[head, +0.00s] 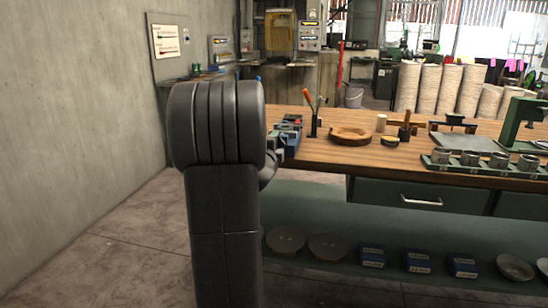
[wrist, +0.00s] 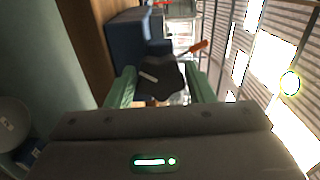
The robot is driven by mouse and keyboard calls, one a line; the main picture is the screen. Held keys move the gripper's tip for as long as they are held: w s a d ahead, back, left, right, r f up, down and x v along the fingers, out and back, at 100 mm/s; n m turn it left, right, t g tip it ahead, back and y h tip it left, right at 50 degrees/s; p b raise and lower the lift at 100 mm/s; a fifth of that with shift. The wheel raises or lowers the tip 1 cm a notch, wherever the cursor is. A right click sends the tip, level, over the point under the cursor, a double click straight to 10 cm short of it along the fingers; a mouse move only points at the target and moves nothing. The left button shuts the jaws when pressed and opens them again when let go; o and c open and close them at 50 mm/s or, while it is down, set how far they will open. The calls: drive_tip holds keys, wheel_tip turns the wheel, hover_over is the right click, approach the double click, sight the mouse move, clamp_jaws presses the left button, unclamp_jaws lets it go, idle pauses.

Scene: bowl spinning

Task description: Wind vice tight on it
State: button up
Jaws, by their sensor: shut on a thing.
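The blue vice (head: 288,134) stands at the left end of the wooden workbench, partly hidden behind my arm. In the wrist view the vice body (wrist: 133,40) lies just beyond my fingers. My gripper (wrist: 160,88) has its two green fingers on either side of a dark, lobed vice handle (wrist: 161,74), shut on it. In the head view my gripper is mostly hidden behind my dark arm. A small red thing shows at the top of the vice, but what sits between the jaws is not clear.
An orange-handled lever (head: 308,98) rises just right of the vice; it shows in the wrist view too (wrist: 199,46). A round wooden ring (head: 350,136) and a green rack of metal cups (head: 487,161) are farther right. Bowls and blue boxes sit on the lower shelf.

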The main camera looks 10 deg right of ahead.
drive_tip(key=shift+m+b, duration=0.85)
drive_tip(key=shift+m, duration=0.25)
drive_tip(key=o, duration=1)
drive_tip(key=shift+c, duration=0.2)
drive_tip(key=v, duration=1.3)
drive_tip(key=shift+s+a+p, duration=0.2)
drive_tip(key=shift+s+p, duration=0.15)
drive_tip(key=shift+w, duration=0.1)
drive_tip(key=x, duration=1.3)
drive_tip(key=shift+w+d+b, duration=0.2)
drive_tip(key=shift+w+b, duration=0.1)
